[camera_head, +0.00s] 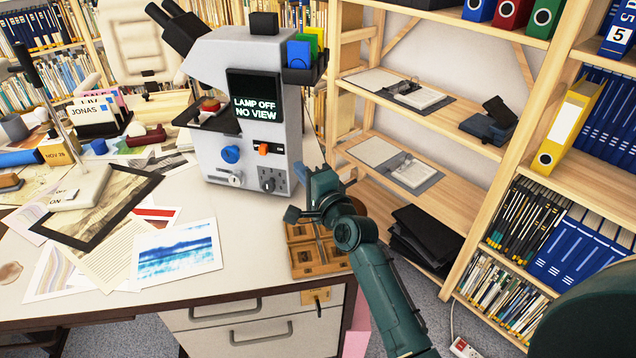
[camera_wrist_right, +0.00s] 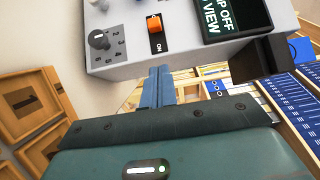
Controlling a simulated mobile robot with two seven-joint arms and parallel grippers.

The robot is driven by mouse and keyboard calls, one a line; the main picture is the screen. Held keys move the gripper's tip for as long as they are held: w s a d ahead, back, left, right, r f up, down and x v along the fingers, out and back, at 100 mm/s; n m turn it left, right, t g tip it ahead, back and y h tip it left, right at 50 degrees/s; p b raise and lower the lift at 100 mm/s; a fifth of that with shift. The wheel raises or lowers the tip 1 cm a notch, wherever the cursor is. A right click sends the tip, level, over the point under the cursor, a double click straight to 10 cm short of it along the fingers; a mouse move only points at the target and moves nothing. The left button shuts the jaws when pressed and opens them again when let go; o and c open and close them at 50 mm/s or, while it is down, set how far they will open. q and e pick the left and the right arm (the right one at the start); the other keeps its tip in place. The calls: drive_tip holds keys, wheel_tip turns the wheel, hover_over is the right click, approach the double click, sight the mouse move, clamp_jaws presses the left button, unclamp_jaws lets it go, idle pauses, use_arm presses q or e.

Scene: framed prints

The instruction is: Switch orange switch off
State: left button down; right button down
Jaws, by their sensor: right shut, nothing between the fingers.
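The orange switch (camera_head: 264,148) sits on the front of a grey-white microscope-like machine (camera_head: 215,75), below its dark screen (camera_head: 254,98), which reads "LAMP OFF NO VIEW". The right wrist view shows the orange switch (camera_wrist_right: 154,25) close up, on a dark plate with "ON" printed beside it. My right gripper (camera_head: 301,172) is near the machine's lower right front corner, to the right of and below the switch. Its blue fingers (camera_wrist_right: 157,72) are shut and empty, and look apart from the switch. My left gripper is not in view.
A blue knob (camera_head: 230,154) is left of the switch and a grey dial (camera_head: 268,183) below it. A wooden compartment tray (camera_head: 312,252) lies under my right gripper. Papers and prints cover the desk's left. A wooden shelf (camera_head: 465,130) stands at right.

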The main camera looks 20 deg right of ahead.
drive_tip(key=shift+s+d, duration=0.25)
drive_tip(key=shift+s, duration=0.9)
drive_tip(key=shift+s+d, duration=0.25)
drive_tip(key=shift+s, duration=0.9)
